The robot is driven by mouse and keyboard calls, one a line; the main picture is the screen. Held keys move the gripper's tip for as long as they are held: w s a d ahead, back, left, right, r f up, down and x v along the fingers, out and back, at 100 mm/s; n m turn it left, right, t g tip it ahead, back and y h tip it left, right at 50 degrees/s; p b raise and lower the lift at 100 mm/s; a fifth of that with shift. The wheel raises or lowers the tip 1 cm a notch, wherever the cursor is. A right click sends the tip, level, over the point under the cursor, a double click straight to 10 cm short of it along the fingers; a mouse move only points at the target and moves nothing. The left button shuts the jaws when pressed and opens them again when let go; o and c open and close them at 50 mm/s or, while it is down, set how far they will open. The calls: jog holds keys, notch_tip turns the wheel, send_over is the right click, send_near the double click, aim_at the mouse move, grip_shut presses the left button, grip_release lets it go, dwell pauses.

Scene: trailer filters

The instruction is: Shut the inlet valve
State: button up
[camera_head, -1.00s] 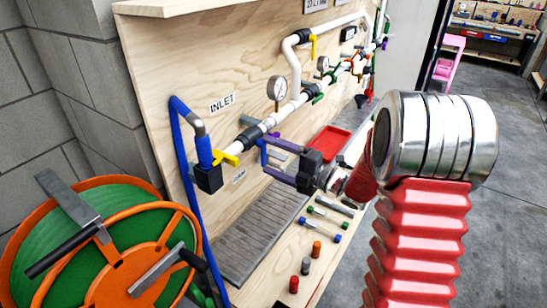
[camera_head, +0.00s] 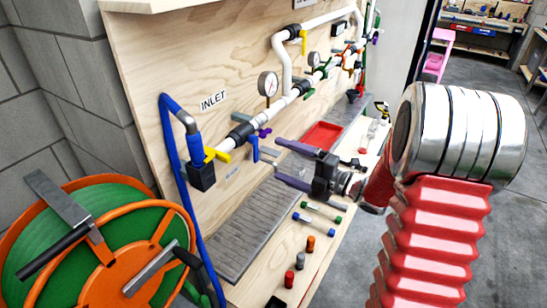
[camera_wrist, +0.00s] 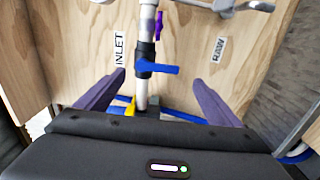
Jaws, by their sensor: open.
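The INLET label (camera_head: 213,100) is on the plywood panel above a white pipe. Beside it sits a dark valve body (camera_head: 241,134) with a blue lever handle (camera_head: 257,150). In the wrist view this blue handle (camera_wrist: 158,69) points right, across the pipe. A yellow handle (camera_head: 217,154) is lower on the line near the blue hose; it is partly hidden in the wrist view. My gripper (camera_head: 276,160) is open and empty, with purple fingers. In the wrist view its fingertips (camera_wrist: 158,78) appear on either side of the blue handle; contact is not visible.
A purple handle (camera_head: 264,132) is just up the pipe. A gauge (camera_head: 268,84) stands above the line. A RAW label (camera_wrist: 219,49) shows right of the pipe. Below are a grey ribbed tray (camera_head: 232,240), a red tray (camera_head: 321,135) and loose fittings. An orange-green hose reel (camera_head: 130,265) stands at left.

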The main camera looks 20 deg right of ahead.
jog(key=v, duration=0.6)
jog(key=shift+s+d, duration=0.25)
dwell(0.3)
